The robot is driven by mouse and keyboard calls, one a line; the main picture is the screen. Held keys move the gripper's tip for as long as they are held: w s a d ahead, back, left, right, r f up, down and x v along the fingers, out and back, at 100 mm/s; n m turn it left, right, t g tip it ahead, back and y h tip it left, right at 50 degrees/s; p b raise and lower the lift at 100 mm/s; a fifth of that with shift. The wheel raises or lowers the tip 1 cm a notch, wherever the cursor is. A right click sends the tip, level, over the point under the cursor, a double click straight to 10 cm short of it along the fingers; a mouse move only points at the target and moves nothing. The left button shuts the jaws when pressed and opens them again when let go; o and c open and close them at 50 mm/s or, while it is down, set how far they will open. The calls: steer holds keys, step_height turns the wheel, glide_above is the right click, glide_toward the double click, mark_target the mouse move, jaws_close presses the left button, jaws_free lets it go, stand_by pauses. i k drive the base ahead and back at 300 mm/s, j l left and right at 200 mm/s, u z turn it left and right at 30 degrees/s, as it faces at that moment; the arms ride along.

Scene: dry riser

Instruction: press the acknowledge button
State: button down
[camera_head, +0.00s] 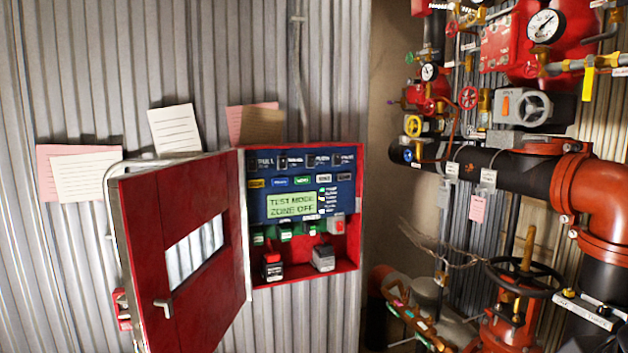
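A red alarm panel box (355,200) hangs on the corrugated wall, its red door (200,285) swung open to the left. Inside is a blue control face (310,240) with rows of small buttons and switches, whose labels are too small to read surely. I cannot tell which one is the acknowledge button. A lit display (292,205) reads "TEST MODE ZONE OFF". A small red button on a grey housing (337,224) sits at the lower right of the panel face. My gripper is not in view.
The open door stands out from the wall and has a handle (164,304). Pipes (495,170), gauges (545,26) and a handwheel valve (524,278) crowd the right side. Papers (175,130) are on the wall above the door. Bare wall (300,320) shows below the box.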

mark_target(253, 183)
steer(key=i+j+z, duration=0.15)
steer(key=i, duration=0.35)
steer(key=i+j+z, duration=0.1)
steer(key=i+j, duration=0.2)
steer(key=i, duration=0.15)
